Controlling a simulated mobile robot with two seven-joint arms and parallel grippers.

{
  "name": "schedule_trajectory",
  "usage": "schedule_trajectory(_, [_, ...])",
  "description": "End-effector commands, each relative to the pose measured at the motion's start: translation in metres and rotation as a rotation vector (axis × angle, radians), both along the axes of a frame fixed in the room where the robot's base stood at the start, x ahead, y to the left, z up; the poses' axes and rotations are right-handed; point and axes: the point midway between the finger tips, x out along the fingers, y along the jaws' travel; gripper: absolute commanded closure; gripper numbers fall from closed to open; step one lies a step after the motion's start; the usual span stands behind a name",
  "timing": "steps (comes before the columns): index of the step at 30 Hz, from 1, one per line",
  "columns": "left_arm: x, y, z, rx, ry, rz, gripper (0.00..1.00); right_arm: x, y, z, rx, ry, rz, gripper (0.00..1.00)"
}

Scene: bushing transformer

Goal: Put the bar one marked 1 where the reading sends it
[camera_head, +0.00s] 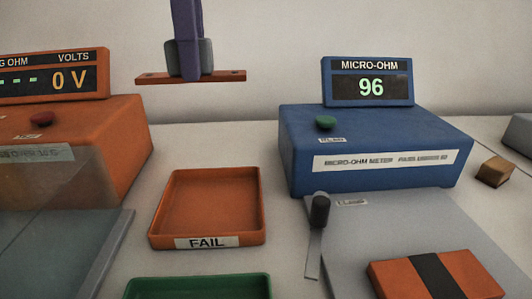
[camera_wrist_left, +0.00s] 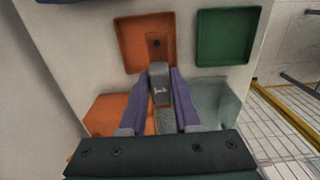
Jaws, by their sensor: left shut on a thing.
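My left gripper (camera_head: 190,72) is shut on a flat copper-brown bar (camera_head: 226,77) with a hole near each end, held level in the air. In the left wrist view, the bar's end (camera_wrist_left: 156,42) shows against the orange tray, below the gripper (camera_wrist_left: 160,75). The orange FAIL tray (camera_head: 163,242) is empty on the table. The blue micro-ohm meter (camera_head: 375,172) has a display (camera_head: 370,88) reading 96. A green tray (camera_head: 140,287) is partly cut off at the bottom; it looks empty in the left wrist view (camera_wrist_left: 228,38). My right gripper is out of view.
An orange tester (camera_head: 110,130) at left shows 0 V, with a clear cover (camera_head: 60,190) in front. A grey plate (camera_head: 420,215) before the blue meter carries a black-handled lever (camera_head: 320,210) and an orange block with a black band (camera_head: 470,275). A small brown block (camera_head: 495,173) sits right.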

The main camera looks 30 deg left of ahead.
Motion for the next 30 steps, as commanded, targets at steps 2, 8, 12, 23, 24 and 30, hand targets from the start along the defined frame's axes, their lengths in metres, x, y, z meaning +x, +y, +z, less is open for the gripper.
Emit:
schedule_trajectory(2, [0.001, 0.003, -0.009, -0.004, 0.0, 0.0, 1.0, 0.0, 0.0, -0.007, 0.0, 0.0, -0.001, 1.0])
schedule_trajectory(8, [-0.001, 0.003, -0.061, -0.006, 0.007, -0.002, 1.0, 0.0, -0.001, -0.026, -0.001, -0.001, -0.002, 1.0])
schedule_trajectory(12, [-0.001, 0.004, -0.099, -0.004, 0.007, 0.001, 1.0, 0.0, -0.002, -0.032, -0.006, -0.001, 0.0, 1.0])
schedule_trajectory(23, [0.0, 0.004, -0.157, -0.004, 0.0, 0.002, 1.0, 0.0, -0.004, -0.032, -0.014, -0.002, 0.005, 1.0])
schedule_trajectory(24, [0.0, 0.004, -0.159, -0.004, 0.001, 0.002, 1.0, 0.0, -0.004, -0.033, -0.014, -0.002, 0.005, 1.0])
schedule_trajectory(30, [0.0, 0.004, -0.187, -0.004, 0.002, 0.002, 1.0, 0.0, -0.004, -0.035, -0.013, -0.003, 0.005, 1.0])
